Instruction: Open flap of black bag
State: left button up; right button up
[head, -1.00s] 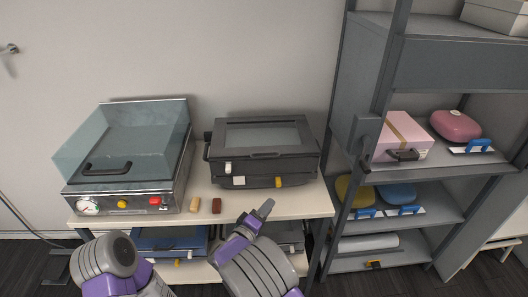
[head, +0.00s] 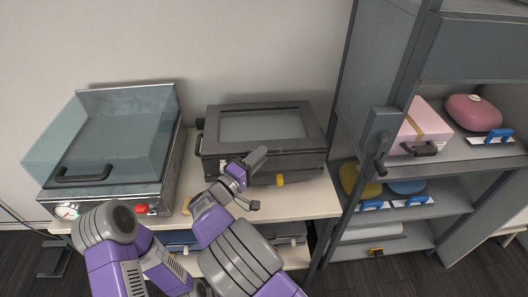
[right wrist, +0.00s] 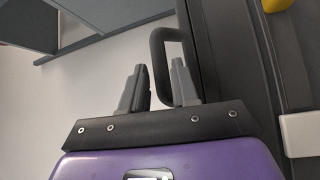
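No soft black bag shows. A black case (head: 215,165) with a grey window panel in its lid stands on the table and looks closed. A yellow knob (head: 281,180) is on its front. My left gripper is out of view.
A clear-lidded machine (head: 110,130) with a dark handle stands left on the table (head: 310,205). A tan block (head: 186,206) lies between the machine and my right arm. A grey shelf rack (head: 385,250) with a pink box (head: 425,130) stands close on the right.

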jog(key=shift+x, duration=1.3)
jog(key=shift+w, duration=0.1)
grip_shut()
